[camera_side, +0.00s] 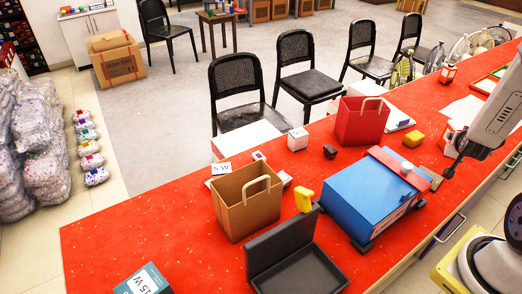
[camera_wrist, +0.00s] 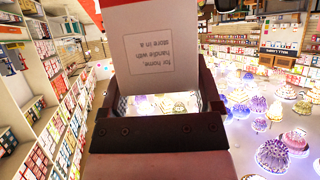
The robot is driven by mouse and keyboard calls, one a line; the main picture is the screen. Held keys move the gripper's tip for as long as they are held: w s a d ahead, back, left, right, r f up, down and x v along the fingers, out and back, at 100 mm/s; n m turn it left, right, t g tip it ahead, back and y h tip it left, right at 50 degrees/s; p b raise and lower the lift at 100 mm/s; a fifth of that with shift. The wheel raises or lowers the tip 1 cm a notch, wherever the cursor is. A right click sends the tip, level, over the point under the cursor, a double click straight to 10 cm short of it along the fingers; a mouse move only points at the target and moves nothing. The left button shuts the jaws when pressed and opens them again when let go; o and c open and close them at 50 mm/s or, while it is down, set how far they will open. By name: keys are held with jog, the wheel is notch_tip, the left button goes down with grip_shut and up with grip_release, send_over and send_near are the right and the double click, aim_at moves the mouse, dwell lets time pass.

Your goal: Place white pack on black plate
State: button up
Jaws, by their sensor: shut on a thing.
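In the wrist view, my gripper (camera_wrist: 160,105) is shut on a white pack (camera_wrist: 165,40) with printed text on its face, held between the two dark fingers. In the side view my gripper (camera_side: 456,157) is at the right, low over the red table; the fingers are small and partly hidden there. A black tray-like piece (camera_side: 318,276) with an upright panel lies at the front middle, apart from my gripper. I cannot tell if it is the black plate.
A blue box with a red band (camera_side: 365,195) stands between my gripper and the black piece. A brown bag (camera_side: 247,205), red bag (camera_side: 360,122), yellow item (camera_side: 304,200) and white cube (camera_side: 298,139) stand on the red table (camera_side: 120,228). Its left part is mostly clear.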

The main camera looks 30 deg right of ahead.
jog(key=shift+w+a+f+n+t+y, duration=0.25)
jog(key=shift+w+a+n+t, duration=0.1)
jog(key=shift+n+t, duration=0.2)
jog(key=shift+w+a+f+n+t+y, duration=0.15)
jog(key=shift+w+a+n+t+y, duration=0.15)
jog(key=shift+n+t, duration=0.2)
jog(key=shift+w+a+f+n+t+y, duration=0.4)
jog(key=shift+w+a+n+t+y, duration=0.25)
jog(key=shift+a+n+t+y, duration=0.25)
jog(key=shift+d+f, duration=0.1)
jog(key=shift+f, duration=2.1)
jog(key=shift+f, duration=1.8)
jog(key=shift+f, duration=0.1)
jog(key=o, duration=1.2)
